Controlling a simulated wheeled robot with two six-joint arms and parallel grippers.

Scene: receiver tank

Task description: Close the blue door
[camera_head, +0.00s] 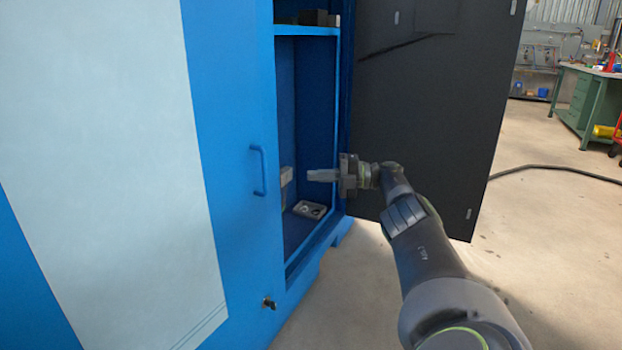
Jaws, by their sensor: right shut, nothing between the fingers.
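A blue door (235,130) with a large pale panel (100,150) and a blue bar handle (258,170) fills the left of the view. I cannot tell whether it is fully shut. To its right the blue cabinet is open, and a dark door panel (440,110) stands swung outward on the right side, its dark face toward me. My right gripper (310,175) is shut and empty. It points left in front of the cabinet opening, to the right of the handle and apart from it. My right arm passes in front of the dark panel. My left gripper is not in view.
Inside the cabinet are a shelf (305,31) and a small grey part (309,209) on the floor. A small peg (269,302) sticks out low on the blue front. Concrete floor (540,270) is clear at right, crossed by a dark cable. A green workbench (585,100) stands far back.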

